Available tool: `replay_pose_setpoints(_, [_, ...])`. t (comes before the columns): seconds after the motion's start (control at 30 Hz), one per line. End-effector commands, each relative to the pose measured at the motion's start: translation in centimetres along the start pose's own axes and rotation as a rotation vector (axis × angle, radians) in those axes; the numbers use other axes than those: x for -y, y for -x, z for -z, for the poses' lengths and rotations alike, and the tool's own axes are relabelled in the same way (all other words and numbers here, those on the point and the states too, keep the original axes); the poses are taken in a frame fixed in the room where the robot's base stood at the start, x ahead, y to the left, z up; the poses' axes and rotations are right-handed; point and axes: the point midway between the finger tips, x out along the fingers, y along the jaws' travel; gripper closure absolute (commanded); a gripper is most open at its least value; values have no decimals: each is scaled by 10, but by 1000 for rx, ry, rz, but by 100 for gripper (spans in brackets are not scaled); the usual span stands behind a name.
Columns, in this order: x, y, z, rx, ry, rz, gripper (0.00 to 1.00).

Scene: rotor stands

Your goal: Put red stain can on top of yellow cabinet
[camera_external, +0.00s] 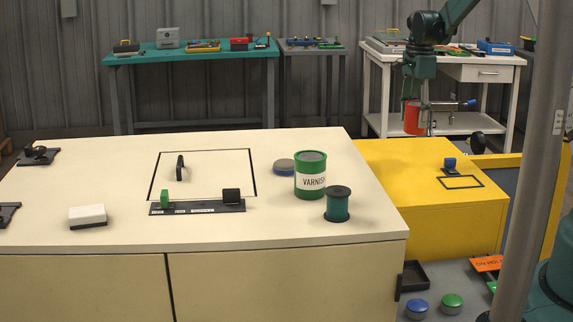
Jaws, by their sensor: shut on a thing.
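The red stain can (412,119) hangs in the air above the yellow cabinet, near its back edge. My gripper (424,112) points down and is shut on the can, with a finger in front of its right part. The can looks about upright. The yellow cabinet (440,225) stands at the right of the cream cabinet, with a mostly clear top. I cannot tell the exact gap between can and cabinet top.
On the yellow top, a small blue item (449,164) stands by a black outlined rectangle (462,182). The cream cabinet (290,235) bears a green varnish can (310,178) and a dark green spool (338,206) near its right side. A grey pole (535,170) rises at right.

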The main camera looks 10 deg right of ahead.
Motion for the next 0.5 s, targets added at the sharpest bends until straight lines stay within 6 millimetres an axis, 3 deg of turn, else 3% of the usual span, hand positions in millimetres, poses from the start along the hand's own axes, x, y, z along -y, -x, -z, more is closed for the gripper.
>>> replay_pose_setpoints(0.3, [0, -2, 0, 0, 0, 0, 75])
replay_pose_setpoints(0.5, [0, -21, -1, 0, 0, 0, 75])
